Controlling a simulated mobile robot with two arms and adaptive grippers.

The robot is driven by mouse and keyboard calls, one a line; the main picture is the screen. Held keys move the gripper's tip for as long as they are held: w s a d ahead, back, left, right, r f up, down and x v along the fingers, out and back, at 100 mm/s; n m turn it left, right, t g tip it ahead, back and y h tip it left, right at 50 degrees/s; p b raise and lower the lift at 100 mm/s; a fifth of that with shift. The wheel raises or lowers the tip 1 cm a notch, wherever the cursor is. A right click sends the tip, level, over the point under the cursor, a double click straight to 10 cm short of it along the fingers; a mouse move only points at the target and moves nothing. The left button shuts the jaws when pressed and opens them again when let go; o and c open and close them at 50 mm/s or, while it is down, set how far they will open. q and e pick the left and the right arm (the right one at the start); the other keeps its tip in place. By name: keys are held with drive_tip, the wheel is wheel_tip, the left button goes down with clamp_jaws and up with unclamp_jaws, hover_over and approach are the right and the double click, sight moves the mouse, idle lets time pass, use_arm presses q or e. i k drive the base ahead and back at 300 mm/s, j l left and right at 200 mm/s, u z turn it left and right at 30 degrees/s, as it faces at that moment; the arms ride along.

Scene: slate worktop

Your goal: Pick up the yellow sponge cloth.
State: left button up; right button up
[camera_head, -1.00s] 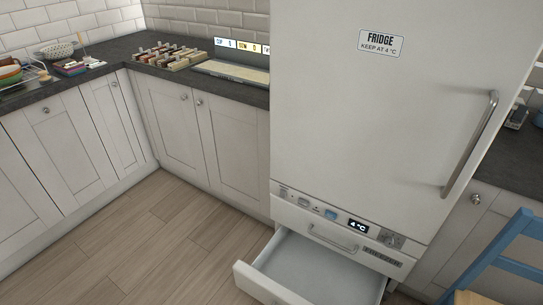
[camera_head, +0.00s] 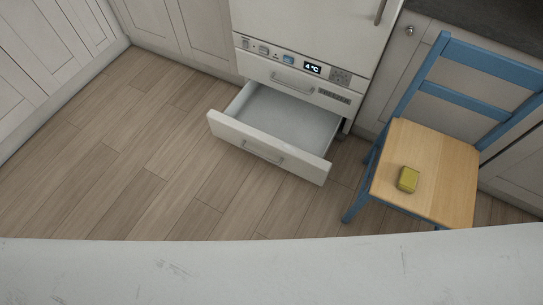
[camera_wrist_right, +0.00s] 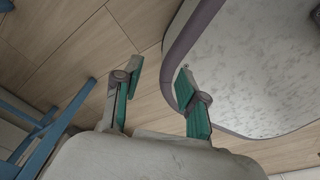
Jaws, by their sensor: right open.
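A small yellow item (camera_head: 408,179) with rounded edges lies on the wooden seat of the blue chair in the head view, right of the open drawer. It looks thick and folded or block-like; it is the only yellow thing in view, and its exact make is too small to tell. My right gripper (camera_wrist_right: 160,72) shows in the right wrist view, open, with nothing between its green-padded fingers. It is apart from the yellow item, which does not show in that view. My left gripper is not in view.
The blue chair (camera_head: 433,168) with a wooden seat stands at the right, its legs also in the wrist view (camera_wrist_right: 52,140). The freezer drawer (camera_head: 285,118) is pulled out and looks empty. Wood floor (camera_head: 130,170) is clear at left. A worktop (camera_head: 490,28) is behind the chair.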

sight(407, 180)
drive_tip(key=z, duration=1.55)
drive_tip(key=k+l, duration=0.55)
drive_tip(key=l, duration=0.1)
